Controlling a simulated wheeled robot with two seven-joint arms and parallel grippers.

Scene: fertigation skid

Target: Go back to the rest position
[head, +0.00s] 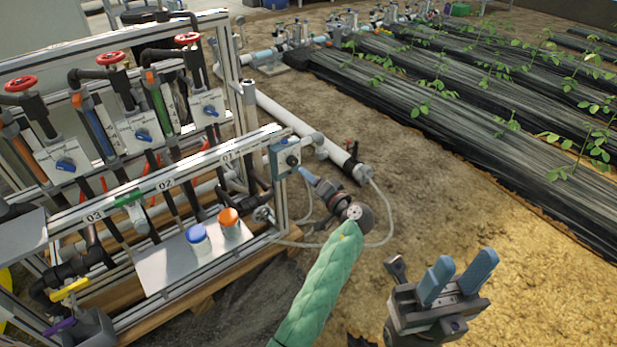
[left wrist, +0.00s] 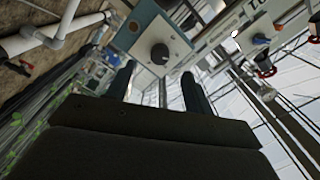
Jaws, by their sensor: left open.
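My left gripper (head: 310,179), at the end of the green-sleeved arm, is open in front of the grey-blue control box (head: 278,164) at the skid's right end. The box carries a black knob (head: 292,160). In the left wrist view the two fingers (left wrist: 157,72) stand apart with nothing between them, and the knob (left wrist: 160,54) on the box's pale face (left wrist: 142,36) shows beyond the gap. I cannot tell the exact distance to the knob. My right gripper (head: 461,277) is open and empty above bare soil at the lower right.
The skid holds red-handled valves (head: 113,58), a white-and-blue bottle (head: 198,239) and an orange-capped bottle (head: 229,223) on a tray (head: 165,273). A white pipe (head: 300,124) and a clear hose (head: 391,218) lie near my left arm.

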